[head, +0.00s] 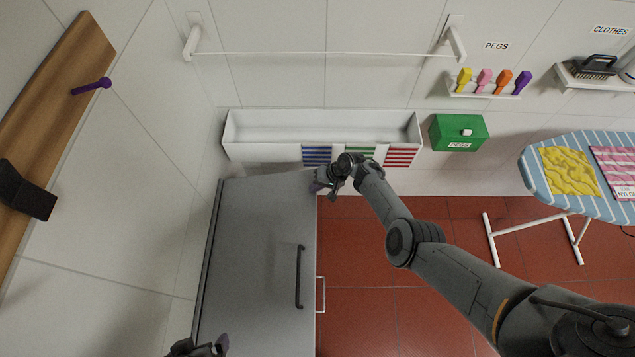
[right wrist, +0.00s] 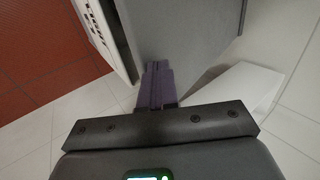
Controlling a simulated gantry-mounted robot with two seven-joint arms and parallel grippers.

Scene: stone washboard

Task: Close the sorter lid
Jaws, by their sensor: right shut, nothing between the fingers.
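A long white open-topped bin (head: 270,152) stands against the back wall in the head view, with blue, green and red striped patches on its front. I take it for the sorter, but its lid is not clear to me. A large grey panel with a dark bar handle (head: 255,250) is in front of it. My right gripper (head: 322,184) is shut and empty at the panel's far right corner, below the striped patches; contact is unclear. Its purple fingers (right wrist: 156,85) point at a grey surface (right wrist: 185,35) in the right wrist view. My left gripper (head: 207,347) shows only partly at the bottom edge.
A white rail (head: 320,53) is on the wall above the bin. A green pegs box (head: 458,132) stands right of it. An ironing board (head: 575,165) is at the right. A wooden shelf (head: 60,85) is at the left. Red tiled floor (head: 365,255) is open between.

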